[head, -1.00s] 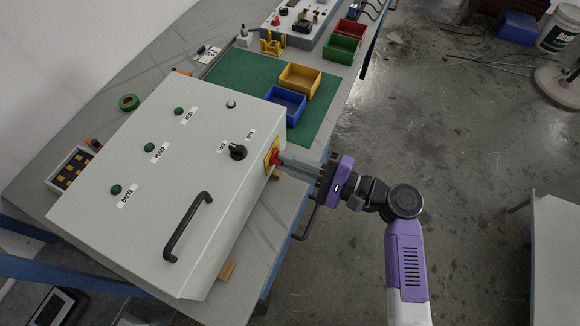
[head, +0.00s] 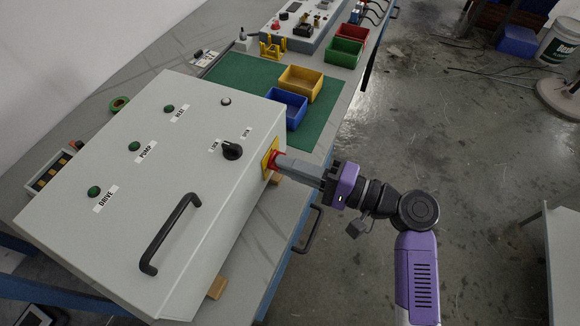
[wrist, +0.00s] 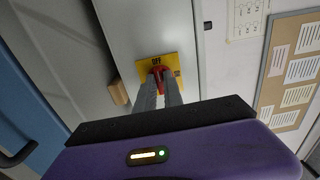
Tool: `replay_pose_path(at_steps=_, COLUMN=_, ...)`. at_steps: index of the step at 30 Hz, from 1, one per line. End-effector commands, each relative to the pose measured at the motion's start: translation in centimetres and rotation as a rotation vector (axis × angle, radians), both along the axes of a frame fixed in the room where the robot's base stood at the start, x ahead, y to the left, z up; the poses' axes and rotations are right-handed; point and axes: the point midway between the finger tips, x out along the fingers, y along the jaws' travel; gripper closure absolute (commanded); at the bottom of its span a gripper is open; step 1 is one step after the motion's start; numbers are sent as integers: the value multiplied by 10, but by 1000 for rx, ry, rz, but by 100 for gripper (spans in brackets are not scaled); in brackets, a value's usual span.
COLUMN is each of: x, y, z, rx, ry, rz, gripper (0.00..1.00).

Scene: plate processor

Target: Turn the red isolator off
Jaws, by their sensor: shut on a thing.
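The red isolator (head: 272,161) is a red knob on a yellow plate on the right side of the grey cabinet (head: 130,190). In the wrist view the red knob (wrist: 161,73) sits in front of the yellow plate (wrist: 185,68), whose word "OFF" shows at the top. My gripper (head: 283,163) reaches it from the right, and its grey fingers are shut on the knob. The fingers also show in the wrist view (wrist: 160,84) and hide much of the knob, so its exact angle is hard to tell.
The cabinet front has a black handle (head: 170,233), a black LOCK/OPEN knob (head: 232,150) and green lamps marked HEAT, PUMP and DRIVE. Blue (head: 288,107), yellow (head: 301,83) and green (head: 343,52) bins stand behind on the bench. Open floor lies to the right.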

Motion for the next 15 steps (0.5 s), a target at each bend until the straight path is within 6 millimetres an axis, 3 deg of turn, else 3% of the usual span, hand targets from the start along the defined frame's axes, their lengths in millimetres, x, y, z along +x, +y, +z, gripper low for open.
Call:
replay_pose_path(at_steps=11, x=0, y=0, z=-1, rx=-4, ry=-3, rz=0, gripper=100)
replay_pose_path(at_steps=12, x=0, y=0, z=-2, rx=-4, ry=-3, rz=0, gripper=80)
replay_pose_path(at_steps=15, x=0, y=0, z=-1, rx=-3, ry=-3, rz=0, gripper=66)
